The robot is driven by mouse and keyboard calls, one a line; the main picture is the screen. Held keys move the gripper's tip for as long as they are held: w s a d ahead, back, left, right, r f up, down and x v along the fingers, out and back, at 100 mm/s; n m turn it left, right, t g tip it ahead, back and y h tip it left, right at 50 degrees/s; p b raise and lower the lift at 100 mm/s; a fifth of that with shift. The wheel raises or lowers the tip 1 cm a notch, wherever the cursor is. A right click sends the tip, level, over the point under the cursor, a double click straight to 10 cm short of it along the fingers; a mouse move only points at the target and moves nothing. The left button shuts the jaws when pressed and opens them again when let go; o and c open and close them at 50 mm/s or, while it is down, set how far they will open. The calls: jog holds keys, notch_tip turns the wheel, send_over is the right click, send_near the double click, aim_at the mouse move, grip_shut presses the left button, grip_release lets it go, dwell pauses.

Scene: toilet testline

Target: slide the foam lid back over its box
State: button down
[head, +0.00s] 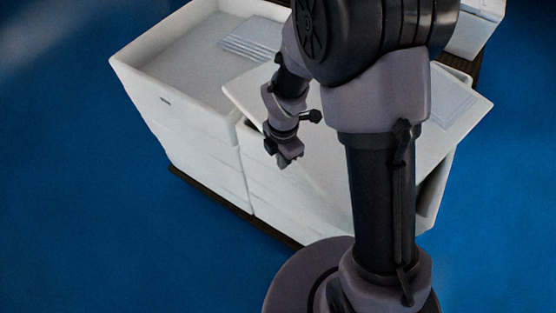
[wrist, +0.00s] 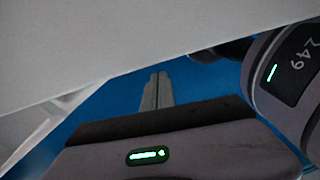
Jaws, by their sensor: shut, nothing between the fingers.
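The white foam lid (head: 462,92) lies askew across the top of the right-hand white foam box (head: 285,205). It is turned relative to the rim, with dark gaps at the box's right side. My arm hides its middle. My gripper (head: 286,162) is at the front left of this box, near the lid's front left edge; I cannot tell whether it touches. In the wrist view the fingers (wrist: 155,91) are together with nothing between them. A pale flat surface, probably the lid's underside or edge (wrist: 130,45), fills the top of that view.
Another white box (head: 178,120), open on top, stands directly against the left side, with a ribbed panel (head: 250,42) at its back. A further white box (head: 475,30) stands at the back right. Dark pallet edges show underneath. The blue floor (head: 90,220) is clear at left.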

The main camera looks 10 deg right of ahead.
jog(key=w+d, duration=0.1)
jog(key=d, duration=0.2)
jog(key=w+d, duration=0.1)
jog(key=shift+w+d, duration=0.2)
jog(key=shift+w, duration=0.15)
jog(key=shift+s+a, duration=0.1)
